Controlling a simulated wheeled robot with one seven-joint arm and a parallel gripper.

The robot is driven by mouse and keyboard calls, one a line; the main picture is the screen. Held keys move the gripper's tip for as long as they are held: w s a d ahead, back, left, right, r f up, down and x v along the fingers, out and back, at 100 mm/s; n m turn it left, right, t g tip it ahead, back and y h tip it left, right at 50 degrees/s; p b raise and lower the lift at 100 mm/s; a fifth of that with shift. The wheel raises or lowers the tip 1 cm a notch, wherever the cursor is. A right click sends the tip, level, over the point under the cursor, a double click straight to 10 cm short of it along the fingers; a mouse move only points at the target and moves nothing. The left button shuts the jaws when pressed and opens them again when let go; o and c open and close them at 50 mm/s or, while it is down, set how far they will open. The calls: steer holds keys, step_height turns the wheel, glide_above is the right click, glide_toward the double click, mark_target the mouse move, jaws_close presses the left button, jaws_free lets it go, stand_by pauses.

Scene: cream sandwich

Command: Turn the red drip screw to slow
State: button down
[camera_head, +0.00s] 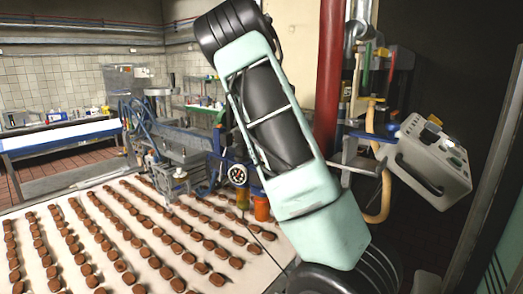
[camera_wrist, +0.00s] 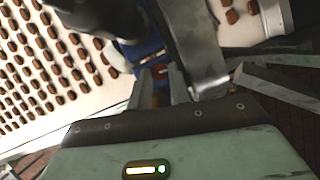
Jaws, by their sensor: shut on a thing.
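My gripper (camera_wrist: 159,80) shows in the wrist view with its two grey fingers close together beside the blue machine part (camera_wrist: 143,52). A small bit of red, which looks like the red drip screw (camera_wrist: 160,70), shows between the fingertips, and the fingers are shut on it. Most of the screw is hidden by the fingers, so its turn setting cannot be read. In the head view my pale green arm crosses the middle, and my gripper and the screw cannot be made out.
A white conveyor (camera_head: 112,254) carries rows of brown biscuits at the left. A round gauge (camera_head: 238,175) and an orange jar (camera_head: 261,208) sit by the machine. A grey control box (camera_head: 432,158) and a red pipe (camera_head: 329,75) stand at the right. A metal bracket (camera_wrist: 197,55) is close beside the fingers.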

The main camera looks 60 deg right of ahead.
steer(key=shift+d+r, duration=0.1)
stand_by(0.4)
steer(key=c, duration=1.3)
jaws_free()
steer(key=b+v, duration=0.5)
steer(key=v, duration=1.2)
steer(key=shift+s, duration=0.15)
steer(key=shift+r, duration=0.1)
